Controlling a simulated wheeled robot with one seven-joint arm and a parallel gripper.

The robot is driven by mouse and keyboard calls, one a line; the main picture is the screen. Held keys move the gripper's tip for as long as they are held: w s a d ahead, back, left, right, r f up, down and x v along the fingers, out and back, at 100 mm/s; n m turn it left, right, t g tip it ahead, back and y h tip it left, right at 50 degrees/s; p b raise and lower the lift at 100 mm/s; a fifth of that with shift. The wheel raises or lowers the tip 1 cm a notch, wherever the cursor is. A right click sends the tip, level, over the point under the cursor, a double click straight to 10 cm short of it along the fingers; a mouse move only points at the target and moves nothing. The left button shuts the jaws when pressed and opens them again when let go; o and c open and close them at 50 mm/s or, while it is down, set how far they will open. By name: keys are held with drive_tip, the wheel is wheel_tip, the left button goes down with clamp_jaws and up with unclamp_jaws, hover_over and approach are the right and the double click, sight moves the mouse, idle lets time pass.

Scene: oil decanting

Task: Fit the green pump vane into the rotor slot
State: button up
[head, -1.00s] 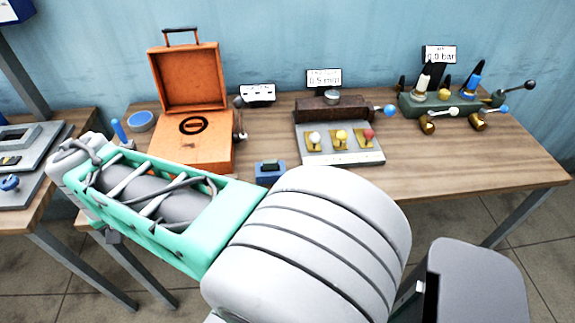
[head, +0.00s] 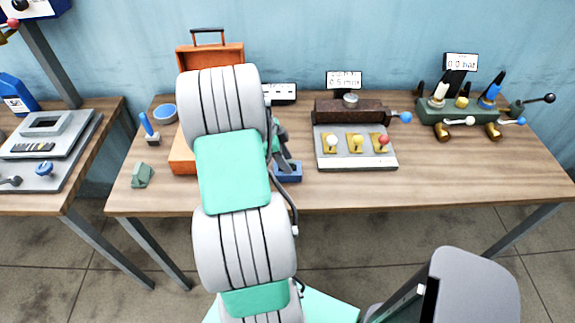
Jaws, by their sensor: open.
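A small dull-green block (head: 141,174) lies on the left part of the table; I cannot tell whether it is the vane. A small blue block (head: 288,173) stands at the table's middle front. My gripper (head: 287,164), dark and partly hidden behind my arm, is open, with its fingers pointing down at or just above the blue block. I cannot tell whether they touch it or what lies between them. The orange case (head: 210,58) stands open behind my arm. Its flat base, with the dark slotted disc that may be the rotor, is mostly hidden.
Right of my gripper stands a panel (head: 355,162) with white, yellow and red knobs. A green valve block (head: 455,111) with levers is farther right. A blue-handled tool (head: 148,128) and blue bowl (head: 164,113) stand at left. The wooden table's (head: 460,185) front right is clear.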

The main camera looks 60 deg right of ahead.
clamp_jaws()
idle(0.4)
drive_tip(key=shift+r, duration=0.1)
